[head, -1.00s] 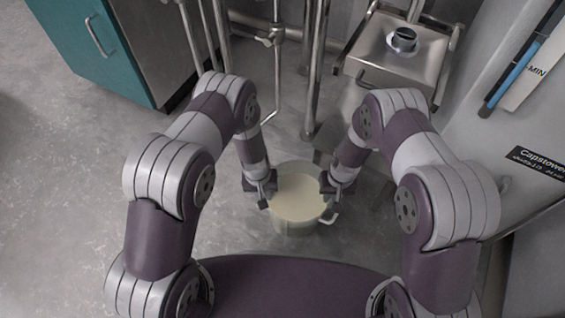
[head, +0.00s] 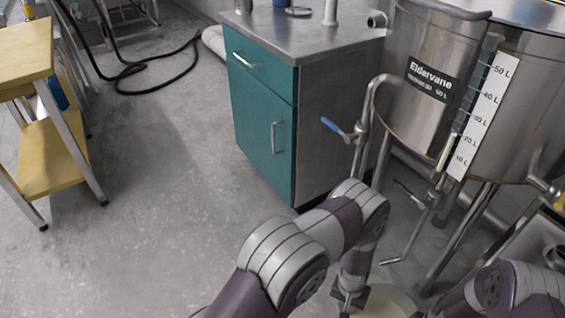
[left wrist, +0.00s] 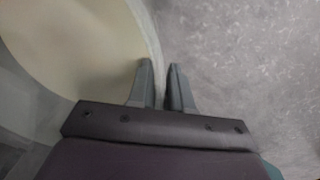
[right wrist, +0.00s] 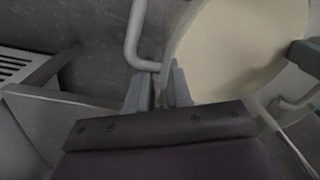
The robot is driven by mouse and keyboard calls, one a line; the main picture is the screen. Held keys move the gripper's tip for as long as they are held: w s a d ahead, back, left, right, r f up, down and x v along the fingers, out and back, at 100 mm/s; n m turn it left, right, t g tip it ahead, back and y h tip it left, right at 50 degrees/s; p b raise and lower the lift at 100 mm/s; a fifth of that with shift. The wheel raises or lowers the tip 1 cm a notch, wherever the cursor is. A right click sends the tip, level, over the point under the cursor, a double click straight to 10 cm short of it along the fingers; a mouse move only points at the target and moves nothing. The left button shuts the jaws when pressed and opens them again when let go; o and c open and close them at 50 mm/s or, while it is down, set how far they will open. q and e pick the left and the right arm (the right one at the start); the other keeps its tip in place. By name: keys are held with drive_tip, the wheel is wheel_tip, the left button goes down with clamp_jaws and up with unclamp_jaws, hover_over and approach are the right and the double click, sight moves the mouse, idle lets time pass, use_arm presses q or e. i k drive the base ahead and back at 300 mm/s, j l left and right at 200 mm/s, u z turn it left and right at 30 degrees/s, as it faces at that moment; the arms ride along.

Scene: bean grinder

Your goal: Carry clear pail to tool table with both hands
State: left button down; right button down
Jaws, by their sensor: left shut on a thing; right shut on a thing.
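The clear pail (head: 388,303) is partly in view at the bottom of the head view, filled with a pale cream content. Its lower part is cut off. My left gripper (head: 350,297) is shut at the pail's left side, and the left wrist view shows its fingers (left wrist: 160,88) beside the pail wall. My right gripper (right wrist: 158,88) is shut at the pail's other side, close to a bent handle bar (right wrist: 135,45). A yellow-topped table (head: 22,52) with a lower shelf stands at the far left; no label shows whether it is the tool table.
A teal cabinet (head: 262,125) with a steel top stands ahead. Steel tanks (head: 430,80) on legs, with valves and pipes, crowd the right. A black hose (head: 135,72) lies on the floor at the back. Grey floor (head: 150,200) is open between table and cabinet.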

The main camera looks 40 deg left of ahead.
sight(295, 33)
drive_tip(key=i+j, duration=0.1)
drive_tip(key=j, duration=0.35)
drive_tip(key=i+j, duration=0.1)
drive_tip(key=j, duration=0.35)
drive_tip(key=i+j, duration=0.1)
drive_tip(key=j, duration=0.3)
drive_tip(key=i+j, duration=0.1)
drive_tip(key=j, duration=0.8)
drive_tip(key=i+u, duration=0.05)
